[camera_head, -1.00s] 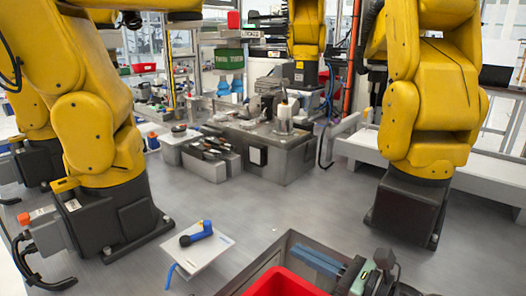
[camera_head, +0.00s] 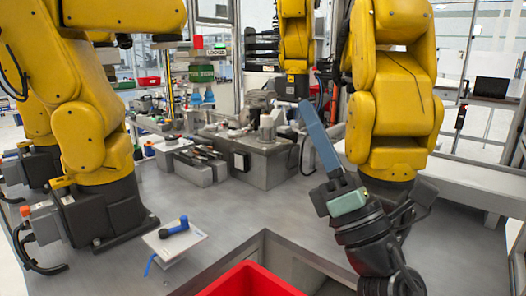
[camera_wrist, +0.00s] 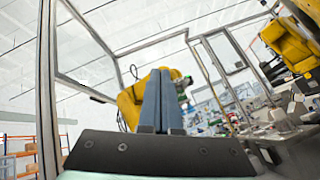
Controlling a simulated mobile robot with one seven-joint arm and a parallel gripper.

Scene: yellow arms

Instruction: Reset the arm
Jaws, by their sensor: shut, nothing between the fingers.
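My gripper (camera_head: 307,108) shows at the right of centre in the head view. Its blue-grey fingers are together, with nothing between them, and point up and to the left. My dark arm comes up from the lower right behind it. In the wrist view, the two fingers of my gripper (camera_wrist: 160,75) lie side by side and point up, with a yellow arm beyond them. No object is near the fingertips.
A red bin (camera_head: 252,282) is at the bottom centre. Large yellow arms stand at left (camera_head: 92,130) and right (camera_head: 392,110).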

